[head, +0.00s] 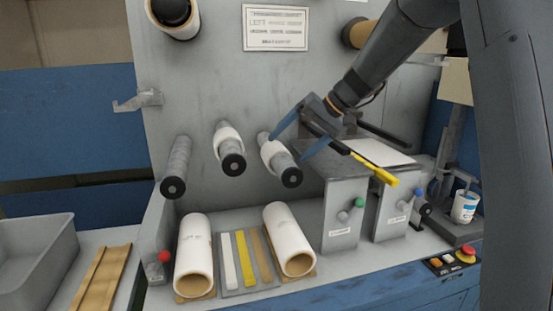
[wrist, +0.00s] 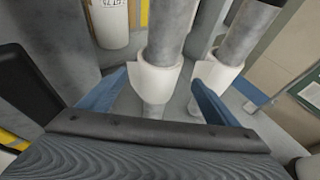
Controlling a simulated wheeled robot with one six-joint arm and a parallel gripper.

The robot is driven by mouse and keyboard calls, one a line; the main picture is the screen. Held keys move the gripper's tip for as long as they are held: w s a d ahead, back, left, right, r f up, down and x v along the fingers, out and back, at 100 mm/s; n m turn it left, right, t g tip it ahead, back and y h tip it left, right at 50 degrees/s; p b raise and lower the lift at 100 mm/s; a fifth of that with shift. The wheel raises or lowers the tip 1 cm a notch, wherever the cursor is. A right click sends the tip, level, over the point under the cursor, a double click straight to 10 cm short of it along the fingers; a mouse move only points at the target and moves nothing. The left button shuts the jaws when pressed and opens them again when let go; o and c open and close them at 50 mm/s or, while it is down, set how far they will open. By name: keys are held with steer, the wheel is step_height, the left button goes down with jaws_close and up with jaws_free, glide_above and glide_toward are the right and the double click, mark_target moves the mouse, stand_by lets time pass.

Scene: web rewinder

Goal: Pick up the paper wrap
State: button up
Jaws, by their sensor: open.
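A white paper wrap (head: 272,150) sits around the rightmost of the grey rollers that stick out of the machine's face. A similar white wrap (head: 226,133) sits on the roller to its left. My gripper (head: 288,148) is open, with its blue fingers pointing down-left at the rightmost wrap. In the wrist view, one white wrap (wrist: 157,80) on its grey roller lies ahead, between the two open fingers (wrist: 160,88). The other wrap (wrist: 217,76) is to the right, beyond the right finger. The fingers appear not to close on anything.
A bare roller (head: 175,165) sticks out at the left. Two white rolls (head: 194,255) (head: 289,240) lie below, with coloured strips (head: 245,259) between them. Grey boxes with knobs (head: 345,212) stand under my arm. A grey bin (head: 35,262) is at the far left.

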steer(key=shift+p+x, duration=1.6)
steer(key=shift+x, duration=1.95)
steer(key=shift+s+d+f, duration=0.1)
steer(key=c, duration=1.2)
steer(key=shift+o, duration=0.2)
